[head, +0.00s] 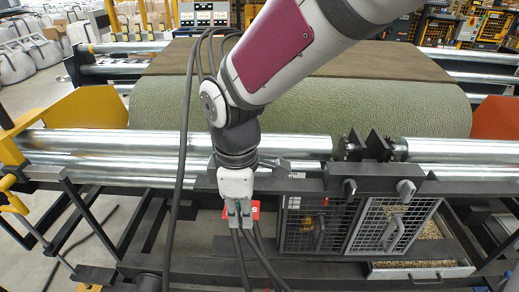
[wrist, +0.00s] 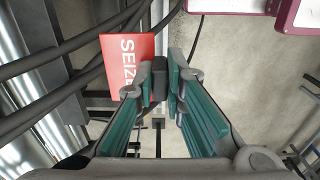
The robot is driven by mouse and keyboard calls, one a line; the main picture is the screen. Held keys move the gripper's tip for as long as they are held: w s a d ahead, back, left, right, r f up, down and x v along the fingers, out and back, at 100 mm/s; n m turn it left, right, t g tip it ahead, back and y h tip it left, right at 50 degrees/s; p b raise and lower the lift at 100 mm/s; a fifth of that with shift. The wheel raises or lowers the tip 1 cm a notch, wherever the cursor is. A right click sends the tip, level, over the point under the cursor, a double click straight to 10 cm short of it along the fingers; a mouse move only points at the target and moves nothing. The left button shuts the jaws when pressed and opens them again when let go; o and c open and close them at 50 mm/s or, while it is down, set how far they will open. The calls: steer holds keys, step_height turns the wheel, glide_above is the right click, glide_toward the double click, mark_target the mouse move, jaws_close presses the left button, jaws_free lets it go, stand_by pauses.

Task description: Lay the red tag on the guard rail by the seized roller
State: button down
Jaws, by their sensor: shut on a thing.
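My gripper (head: 239,222) hangs pointing down in front of the roller machine, in the middle of the head view. It is shut on the red tag (head: 255,210), whose edge shows just right of the fingers. In the wrist view the tag (wrist: 127,58) bears white letters reading "SEIZ", the rest hidden behind the fingertips (wrist: 161,82). A dark rail (head: 300,186) runs along the machine's front, behind and slightly above the tag; the tag looks apart from it, though depth is hard to judge. Shiny rollers (head: 285,145) lie behind the rail. Which one is seized I cannot tell.
Mesh guard boxes (head: 392,226) hang below the rail, right of my gripper. A green turf roll (head: 390,105) lies behind. Black cables hang close to my arm. A tray of granules (head: 420,269) sits low right.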

steer(key=p, duration=0.1)
glide_above(257, 186)
steer(key=shift+s+f, duration=0.3)
steer(key=shift+f, duration=0.4)
steer(key=shift+w+f, duration=0.2)
steer(key=shift+w, duration=0.05)
steer(key=shift+f+p, duration=0.4)
steer(key=shift+f, duration=1.2)
steer(key=shift+f, duration=0.15)
steer(key=c, duration=1.7)
jaws_free()
steer(key=shift+o, duration=0.2)
